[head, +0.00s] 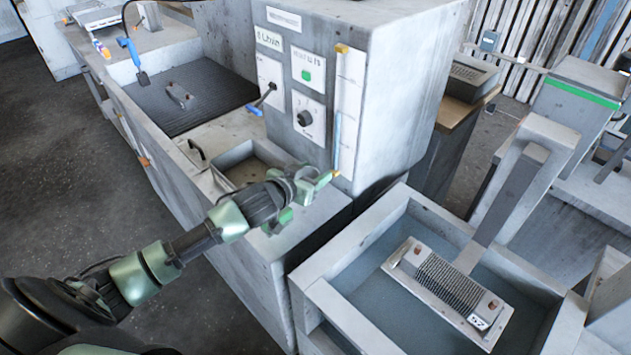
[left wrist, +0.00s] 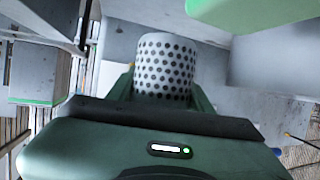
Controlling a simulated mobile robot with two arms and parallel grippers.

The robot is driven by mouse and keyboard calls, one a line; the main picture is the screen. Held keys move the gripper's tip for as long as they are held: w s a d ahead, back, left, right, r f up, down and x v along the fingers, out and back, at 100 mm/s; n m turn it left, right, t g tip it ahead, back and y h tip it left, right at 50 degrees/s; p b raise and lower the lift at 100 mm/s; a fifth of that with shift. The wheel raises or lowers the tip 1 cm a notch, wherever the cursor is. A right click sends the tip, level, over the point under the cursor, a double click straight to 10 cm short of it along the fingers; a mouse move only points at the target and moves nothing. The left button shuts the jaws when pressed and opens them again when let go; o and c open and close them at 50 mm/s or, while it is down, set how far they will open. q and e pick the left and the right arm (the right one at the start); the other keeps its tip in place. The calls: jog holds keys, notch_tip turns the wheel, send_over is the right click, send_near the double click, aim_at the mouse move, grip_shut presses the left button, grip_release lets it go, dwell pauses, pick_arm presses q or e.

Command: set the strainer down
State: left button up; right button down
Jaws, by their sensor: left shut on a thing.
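The strainer (left wrist: 166,65) shows in the left wrist view as a white cylinder covered with dark round holes. It sits between the green fingers of my left gripper (head: 305,198), which is shut on it. In the head view this gripper is in front of the grey machine cabinet, near its lower edge and above the counter's end. I cannot make out the strainer in the head view. My right gripper is not in view.
A small recessed basin (head: 243,165) lies in the counter just left of the gripper. A large tank (head: 345,315) at the lower right holds a finned block (head: 449,285). The grey cabinet (head: 395,85) stands behind. A dark ribbed tray (head: 205,100) is farther back. The floor at left is clear.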

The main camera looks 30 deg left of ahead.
pick_arm(q)
notch_tip(320, 180, down, 3)
jog(key=shift+f+p, duration=0.2)
jog(key=shift+p, duration=0.1)
jog(key=shift+w+d+f, duration=0.15)
jog(key=shift+w+f, duration=0.05)
jog(key=shift+w, duration=0.1)
jog(key=shift+f, duration=0.1)
jog(key=shift+f, duration=0.1)
jog(key=o, duration=1.5)
jog(key=shift+c, duration=0.2)
jog(key=b+v, duration=0.1)
jog(key=v, duration=1)
jog(key=shift+s+r, duration=0.25)
jog(key=shift+s, duration=0.2)
